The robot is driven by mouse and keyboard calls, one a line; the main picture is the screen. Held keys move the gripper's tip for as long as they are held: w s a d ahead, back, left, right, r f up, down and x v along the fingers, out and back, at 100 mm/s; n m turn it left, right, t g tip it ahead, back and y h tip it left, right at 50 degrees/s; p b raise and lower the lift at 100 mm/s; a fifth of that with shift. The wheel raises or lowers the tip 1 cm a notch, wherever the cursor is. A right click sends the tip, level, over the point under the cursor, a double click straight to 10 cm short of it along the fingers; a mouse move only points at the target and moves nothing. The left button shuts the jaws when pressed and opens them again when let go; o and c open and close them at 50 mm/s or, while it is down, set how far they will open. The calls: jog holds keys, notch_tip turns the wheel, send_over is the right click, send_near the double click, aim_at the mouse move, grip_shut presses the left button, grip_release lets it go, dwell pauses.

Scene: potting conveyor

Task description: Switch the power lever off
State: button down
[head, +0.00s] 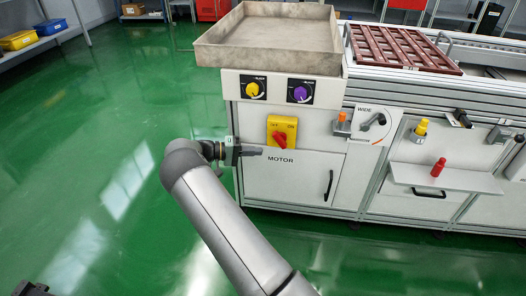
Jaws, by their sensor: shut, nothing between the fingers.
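A red rotary lever (279,140) sits on a yellow plate (283,123) marked OFF at left and ON at right. The plate is on the white front panel of the machine, above the word MOTOR. The lever is small in view, and I cannot tell clearly which mark it points to. My gripper (260,152) is shut and empty. In the picture its fingertips are just below and left of the red lever, in front of the panel; no contact can be made out.
Above are a yellow knob (252,90) and a purple knob (299,94), under a beige tray (213,53). To the right are a WIDE lever (374,122), an orange-topped part (342,124), a door handle (329,185) and a shelf (440,177). Green floor at left is clear.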

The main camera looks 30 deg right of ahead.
jog(key=f+p+v, duration=0.1)
jog(key=v, duration=0.7)
jog(key=shift+r, duration=0.2)
jog(key=shift+a, duration=0.1)
jog(key=s+d+r+n+y+p, duration=0.1)
jog(key=s+r+y+p, duration=0.3)
jog(key=s+r+p, duration=0.65)
jog(key=s+d+r+n+y+p, duration=0.1)
jog(key=s+r+y+p, duration=0.35)
jog(key=r, duration=1.05)
jog(key=s+a+r+n+t+y+p, duration=0.1)
jog(key=s+a+r+t+y+p, duration=0.1)
jog(key=s+a+r+p, duration=0.3)
jog(key=s+a+r+n+t+y+p, duration=0.2)
jog(key=s+a+r+y+p, duration=0.3)
jog(key=s+r+p, duration=0.8)
jog(key=s+r+t, duration=0.1)
jog(key=s+r, duration=0.1)
jog(key=s, duration=0.4)
jog(key=shift+s+r+n+p, duration=0.3)
jog(key=shift+s+r+p, duration=0.05)
jog(key=shift+a, duration=0.1)
